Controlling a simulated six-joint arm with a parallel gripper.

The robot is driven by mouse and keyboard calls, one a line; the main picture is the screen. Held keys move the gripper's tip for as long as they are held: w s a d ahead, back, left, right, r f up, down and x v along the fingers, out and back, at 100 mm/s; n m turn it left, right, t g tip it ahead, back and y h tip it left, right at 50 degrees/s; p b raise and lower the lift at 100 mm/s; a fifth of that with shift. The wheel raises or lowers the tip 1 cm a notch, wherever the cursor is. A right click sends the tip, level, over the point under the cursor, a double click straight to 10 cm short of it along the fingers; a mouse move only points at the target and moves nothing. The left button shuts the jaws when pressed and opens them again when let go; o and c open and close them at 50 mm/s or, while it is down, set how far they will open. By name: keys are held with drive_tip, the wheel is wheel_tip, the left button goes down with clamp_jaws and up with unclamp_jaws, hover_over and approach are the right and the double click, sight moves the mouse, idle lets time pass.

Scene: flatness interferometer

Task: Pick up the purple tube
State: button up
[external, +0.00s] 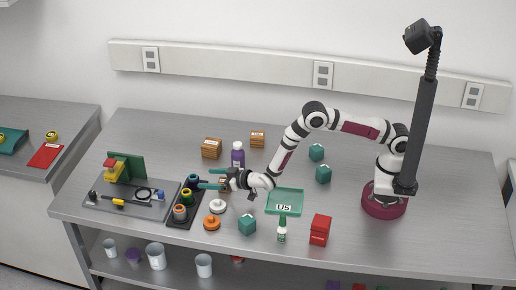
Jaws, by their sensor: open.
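Nothing clearly shows between the fingers, though the view there is small and crowded.
A white disc (217,206) and an orange disc (212,223) lie in front of my gripper. Wooden blocks (211,148) stand behind. A grey board (130,207) lies left.

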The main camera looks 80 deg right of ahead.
sight(198, 177)
drive_tip(key=x, duration=0.5)
drive_tip(key=shift+w+d+f, duration=0.15)
clamp_jaws()
